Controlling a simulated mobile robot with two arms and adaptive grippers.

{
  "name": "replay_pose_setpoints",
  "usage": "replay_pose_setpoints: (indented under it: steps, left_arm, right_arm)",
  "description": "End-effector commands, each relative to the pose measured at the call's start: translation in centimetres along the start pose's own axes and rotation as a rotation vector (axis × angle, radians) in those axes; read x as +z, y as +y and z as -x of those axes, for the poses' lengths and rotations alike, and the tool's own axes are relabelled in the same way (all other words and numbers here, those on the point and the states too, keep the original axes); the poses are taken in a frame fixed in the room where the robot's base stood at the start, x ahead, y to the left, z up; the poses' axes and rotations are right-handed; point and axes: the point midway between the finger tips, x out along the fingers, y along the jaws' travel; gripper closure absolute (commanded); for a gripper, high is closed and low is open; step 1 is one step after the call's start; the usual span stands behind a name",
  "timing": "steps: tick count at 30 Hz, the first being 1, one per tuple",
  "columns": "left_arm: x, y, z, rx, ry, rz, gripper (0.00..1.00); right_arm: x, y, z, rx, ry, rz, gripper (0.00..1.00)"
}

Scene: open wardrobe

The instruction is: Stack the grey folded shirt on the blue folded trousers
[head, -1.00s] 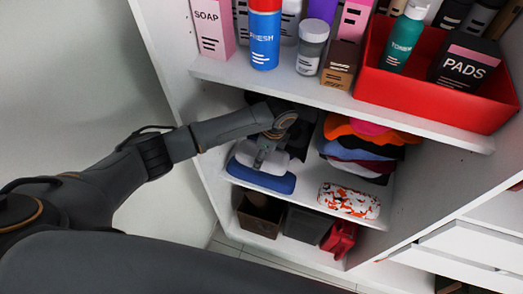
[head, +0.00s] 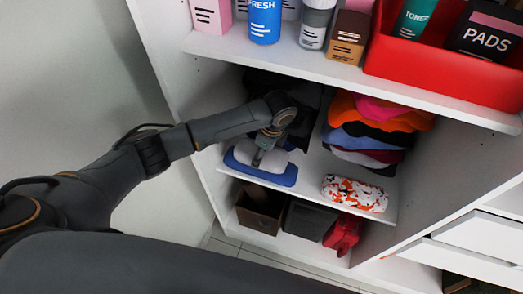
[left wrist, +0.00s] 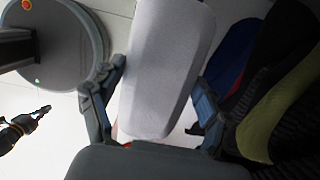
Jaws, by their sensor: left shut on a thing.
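The grey folded shirt (left wrist: 165,65) is pale and fills the space between the fingers of my left gripper (left wrist: 155,110) in the left wrist view. In the head view my left gripper (head: 260,158) is inside the middle compartment, pointing down, shut on the shirt (head: 241,152), which it partly hides. The blue folded trousers (head: 283,179) lie on the shelf directly below, with their front edge showing. I cannot tell whether the shirt touches them. My right gripper (left wrist: 25,125) is small and dark in the left wrist view; its jaws are unclear.
Dark clothes (head: 310,95) are behind my left gripper. A stack of coloured clothes (head: 372,135) and a patterned case (head: 355,193) stand to the right. The upper shelf (head: 300,65) is close above the arm. Bins (head: 303,220) stand below.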

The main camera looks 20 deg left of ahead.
Motion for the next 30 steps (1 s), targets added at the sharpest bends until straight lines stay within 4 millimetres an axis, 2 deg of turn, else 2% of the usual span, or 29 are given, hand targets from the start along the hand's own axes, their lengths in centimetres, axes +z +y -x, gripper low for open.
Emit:
replay_pose_setpoints:
  steps: [17,18,21,30]
  left_arm:
    - [-0.19,0.01,-0.75,0.000,0.000,-0.001,0.42]
    - [-0.20,0.00,-0.77,0.000,0.001,-0.001,0.22]
    - [-0.19,0.00,-0.76,0.000,0.001,-0.001,0.02]
    - [-0.17,0.00,-0.76,0.000,0.000,0.000,0.00]
  right_arm:
    - [0.01,0.59,-0.07,0.007,0.000,-0.001,1.00]
    - [-0.02,0.59,-0.07,0.007,0.000,-0.001,1.00]
    - [-0.09,0.60,-0.07,0.007,0.001,-0.001,1.00]
    - [-0.21,0.38,-0.08,0.005,0.004,-0.002,1.00]
